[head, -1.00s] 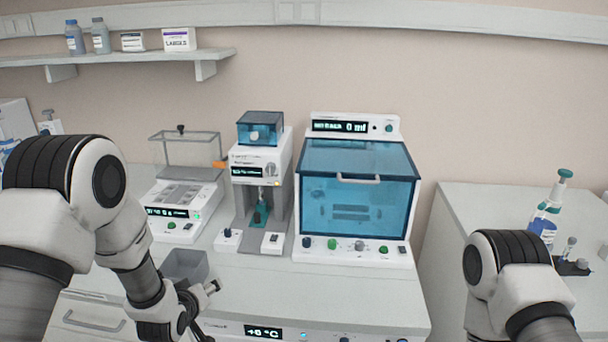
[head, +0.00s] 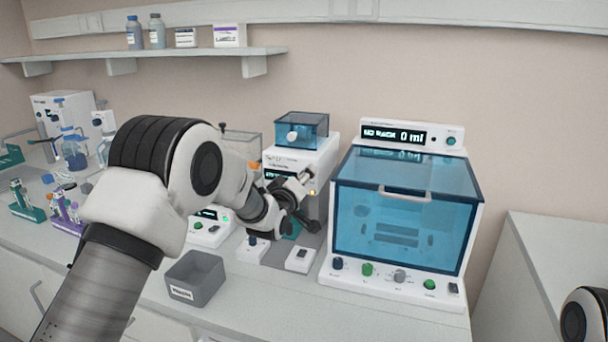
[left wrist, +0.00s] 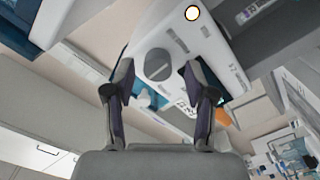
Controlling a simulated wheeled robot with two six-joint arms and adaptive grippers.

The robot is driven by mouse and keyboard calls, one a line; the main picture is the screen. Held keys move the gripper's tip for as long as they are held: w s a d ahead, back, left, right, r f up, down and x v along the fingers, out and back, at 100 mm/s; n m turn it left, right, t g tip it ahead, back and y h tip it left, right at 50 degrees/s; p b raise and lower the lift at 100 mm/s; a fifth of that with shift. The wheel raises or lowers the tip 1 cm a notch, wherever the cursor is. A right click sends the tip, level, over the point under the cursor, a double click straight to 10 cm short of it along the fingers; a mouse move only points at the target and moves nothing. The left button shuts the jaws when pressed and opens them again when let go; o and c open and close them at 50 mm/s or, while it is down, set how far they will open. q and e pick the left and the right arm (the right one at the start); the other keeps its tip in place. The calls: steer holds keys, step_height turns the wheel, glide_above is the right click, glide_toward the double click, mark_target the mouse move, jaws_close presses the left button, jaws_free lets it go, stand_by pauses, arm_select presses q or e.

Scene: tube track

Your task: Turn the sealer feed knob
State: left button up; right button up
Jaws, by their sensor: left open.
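The sealer (head: 316,158) is the white machine with a blue-windowed box on top, in the middle of the bench in the head view. Its white front (left wrist: 205,50) fills the upper middle of the left wrist view. The feed knob (left wrist: 158,64) is a round grey disc with a slot line on that front; my gripper and wrist appear to hide it in the head view. My left gripper (head: 308,202) is open in front of the sealer. In the left wrist view its two fingers (left wrist: 158,75) stand apart on either side of the knob; contact cannot be told. My right gripper is out of view.
A large blue-windowed cabinet (head: 402,215) stands close right of the sealer. A grey bin (head: 194,279) sits at the front bench edge. A balance-like device (head: 207,230) stands left of the sealer, partly behind my arm. Tube racks (head: 27,205) are farther left.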

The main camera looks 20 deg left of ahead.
arm_select(q)
steer(key=shift+w+d+r, duration=0.1)
steer(key=shift+w+d, duration=0.05)
steer(key=shift+w, duration=0.1)
steer(key=shift+s, duration=0.1)
steer(key=shift+c, duration=0.7)
jaws_close()
steer(key=shift+d+m+b, duration=0.1)
steer(key=shift+m+b, duration=4.1)
steer(key=shift+m, duration=4.7)
